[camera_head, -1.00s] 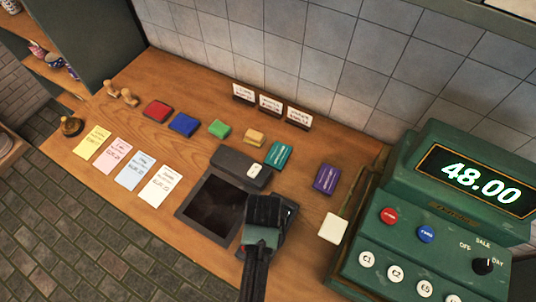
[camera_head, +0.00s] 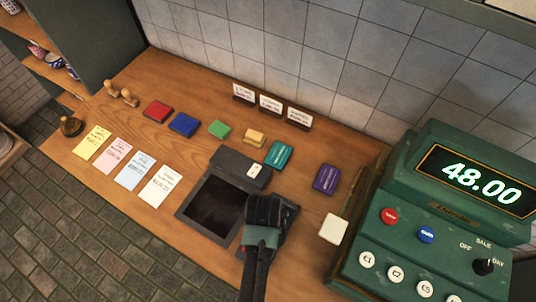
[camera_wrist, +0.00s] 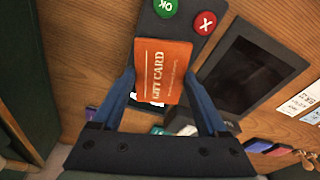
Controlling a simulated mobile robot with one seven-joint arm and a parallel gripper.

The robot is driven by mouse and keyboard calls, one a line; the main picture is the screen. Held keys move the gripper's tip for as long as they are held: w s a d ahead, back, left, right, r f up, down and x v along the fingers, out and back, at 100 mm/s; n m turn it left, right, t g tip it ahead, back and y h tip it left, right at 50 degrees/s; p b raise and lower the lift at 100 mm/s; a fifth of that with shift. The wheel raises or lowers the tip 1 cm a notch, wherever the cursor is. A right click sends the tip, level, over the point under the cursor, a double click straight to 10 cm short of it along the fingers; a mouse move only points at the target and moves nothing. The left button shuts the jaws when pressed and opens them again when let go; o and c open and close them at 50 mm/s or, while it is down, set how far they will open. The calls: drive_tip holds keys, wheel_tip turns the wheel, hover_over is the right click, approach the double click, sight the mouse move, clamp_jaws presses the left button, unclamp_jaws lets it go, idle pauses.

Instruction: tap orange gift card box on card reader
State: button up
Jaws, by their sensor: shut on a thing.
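My gripper (camera_wrist: 156,85) is shut on the orange gift card box (camera_wrist: 166,65), which reads "GIFT CARD" in the wrist view. The box is over the dark card reader (camera_wrist: 184,22), which has a green OK button and a red X button. The box covers part of the reader; whether they touch I cannot tell. In the head view my gripper (camera_head: 265,212) is over the reader's place, right of the black screen, and it hides the box and most of the reader.
A dark-screened tablet (camera_head: 213,206) lies left of my gripper. The green cash register (camera_head: 440,225) showing 48.00 stands at the right. Teal (camera_head: 279,155) and purple (camera_head: 326,178) boxes lie behind. Paper slips (camera_head: 163,186) and other coloured boxes (camera_head: 184,124) lie to the left.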

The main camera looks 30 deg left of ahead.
drive_tip(key=shift+r, duration=0.1)
wheel_tip(320, 180, up, 8)
drive_tip(key=p, duration=0.8)
drive_tip(key=shift+r+p, duration=0.5)
drive_tip(key=shift+r, duration=0.45)
